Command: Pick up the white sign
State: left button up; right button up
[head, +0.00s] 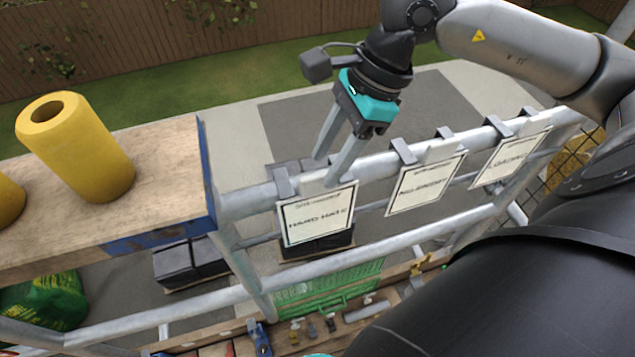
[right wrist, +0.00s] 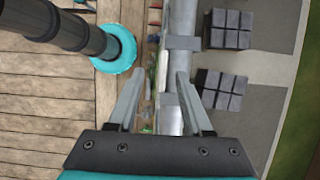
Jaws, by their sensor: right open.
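My right gripper (head: 327,170) is open and points down at the top of the left sign. One finger is on the near side, the other towards the far side of the rail. In the right wrist view its open fingers (right wrist: 160,75) have the rail (right wrist: 188,20) between and beyond them. I cannot tell whether they touch the sign. My left gripper is not in view.
Yellow cylinders (head: 75,145) stand on a wooden platform (head: 160,170) at the left. Metal hooks (head: 403,150) sit on the rail. Below are a green crate (head: 330,292) and small tools. Dark block stacks (right wrist: 228,30) stand on the ground beyond the rail.

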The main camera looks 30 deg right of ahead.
aim_at(320, 175)
jog(key=x, duration=0.4)
jog(key=shift+w+f+p, duration=0.2)
jog(key=shift+f+p, duration=0.1)
jog(key=shift+f, duration=0.15)
grip_shut()
dwell(1.0)
